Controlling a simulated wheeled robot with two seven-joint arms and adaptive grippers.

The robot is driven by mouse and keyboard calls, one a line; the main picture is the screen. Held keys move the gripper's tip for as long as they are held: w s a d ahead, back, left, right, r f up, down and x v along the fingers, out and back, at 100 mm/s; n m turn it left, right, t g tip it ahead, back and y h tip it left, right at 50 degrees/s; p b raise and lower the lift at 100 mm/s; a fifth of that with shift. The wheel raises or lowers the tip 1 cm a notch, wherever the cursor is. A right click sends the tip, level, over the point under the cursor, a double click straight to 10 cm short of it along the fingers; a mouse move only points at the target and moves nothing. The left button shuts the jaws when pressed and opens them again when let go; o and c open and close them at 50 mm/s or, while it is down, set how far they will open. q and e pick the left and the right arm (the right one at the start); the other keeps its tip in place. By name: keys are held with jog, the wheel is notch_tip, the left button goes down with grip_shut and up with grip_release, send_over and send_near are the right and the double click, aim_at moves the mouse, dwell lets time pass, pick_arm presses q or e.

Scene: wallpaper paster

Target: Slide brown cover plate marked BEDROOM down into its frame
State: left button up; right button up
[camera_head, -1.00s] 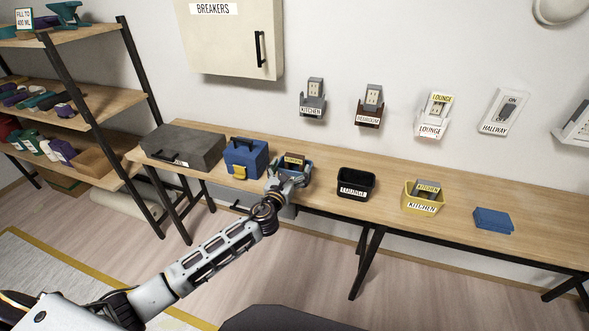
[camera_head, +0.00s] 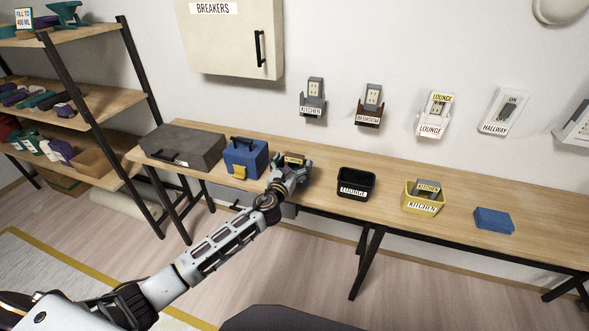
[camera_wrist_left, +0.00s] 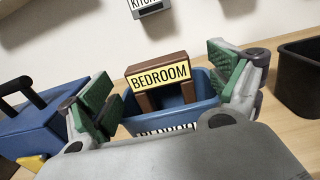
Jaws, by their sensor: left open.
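The brown cover plate (camera_wrist_left: 158,73) marked BEDROOM stands in a blue bin (camera_wrist_left: 203,88) in the left wrist view. It also shows small in the head view (camera_head: 294,159). My left gripper (camera_wrist_left: 165,95) is open, with its green-padded fingers on either side of the plate and apart from it. In the head view my left gripper (camera_head: 288,175) is at the blue bin and partly hides it. The brown BEDROOM frame (camera_head: 368,118) is on the wall around a grey outlet. My right gripper is not in view.
A blue toolbox (camera_head: 245,160) stands left of the bin and a black bin (camera_head: 356,185) to its right. A yellow KITCHEN bin (camera_head: 408,198) and a blue box (camera_head: 493,219) are farther right. Wall frames marked KITCHEN (camera_head: 312,111) and LOUNGE (camera_head: 430,130) flank the BEDROOM frame.

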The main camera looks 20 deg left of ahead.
aim_at(293, 160)
pick_arm(q)
jog(key=shift+w+a+f, duration=0.1)
jog(key=shift+w, duration=1.5)
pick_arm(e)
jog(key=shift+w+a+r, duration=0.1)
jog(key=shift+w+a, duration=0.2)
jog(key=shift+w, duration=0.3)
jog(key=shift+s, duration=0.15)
pick_arm(q)
jog(key=c, duration=1.1)
